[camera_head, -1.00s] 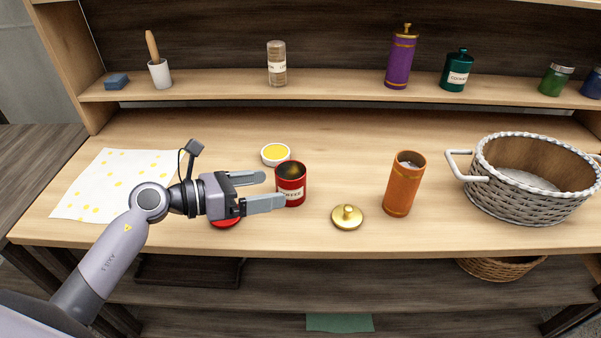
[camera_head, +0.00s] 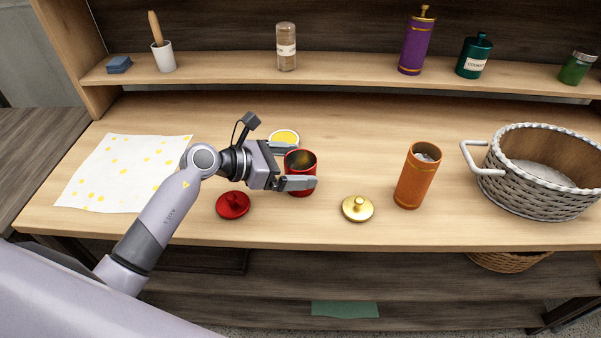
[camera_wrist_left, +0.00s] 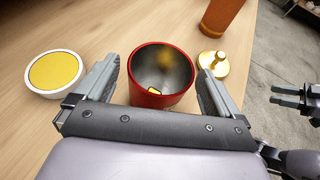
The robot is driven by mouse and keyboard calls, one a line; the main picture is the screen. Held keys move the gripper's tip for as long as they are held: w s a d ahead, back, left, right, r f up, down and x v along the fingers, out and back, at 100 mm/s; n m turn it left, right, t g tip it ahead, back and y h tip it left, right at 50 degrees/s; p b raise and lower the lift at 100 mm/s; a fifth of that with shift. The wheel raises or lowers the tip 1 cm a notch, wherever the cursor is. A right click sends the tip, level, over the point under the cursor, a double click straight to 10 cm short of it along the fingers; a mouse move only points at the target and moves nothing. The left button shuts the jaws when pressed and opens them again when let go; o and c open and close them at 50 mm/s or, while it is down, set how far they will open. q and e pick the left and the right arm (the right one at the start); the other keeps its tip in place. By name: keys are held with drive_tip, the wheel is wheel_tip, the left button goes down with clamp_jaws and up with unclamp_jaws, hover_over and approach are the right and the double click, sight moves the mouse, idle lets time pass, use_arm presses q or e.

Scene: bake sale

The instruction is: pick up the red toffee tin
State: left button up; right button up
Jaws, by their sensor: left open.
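The red toffee tin (camera_head: 301,169) stands upright and lidless on the counter. In the left wrist view the tin (camera_wrist_left: 163,97) shows its open mouth, with a small yellow piece inside. My left gripper (camera_head: 305,166) is open, with one finger on each side of the tin; in the wrist view a gap shows beside the tin. The near finger hides part of the tin's front and its label. A red knobbed lid (camera_head: 233,205) lies in front and to the left. My right gripper (camera_wrist_left: 290,97) shows at the wrist view's right edge, its fingers apart and empty.
A bowl with yellow contents (camera_head: 284,138) sits close behind the far finger. A gold lid (camera_head: 358,208) and an orange canister (camera_head: 417,177) stand to the right, then a wicker basket (camera_head: 540,190). A spotted cloth (camera_head: 120,175) lies left. The shelf behind holds jars.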

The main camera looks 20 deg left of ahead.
use_arm(q)
drive_tip(key=shift+w+d+f, duration=0.25)
drive_tip(key=shift+w+d, duration=0.15)
drive_tip(key=shift+d, duration=0.05)
drive_tip(key=c, duration=1)
drive_tip(key=shift+c, duration=0.3)
drive_tip(key=shift+r, duration=0.15)
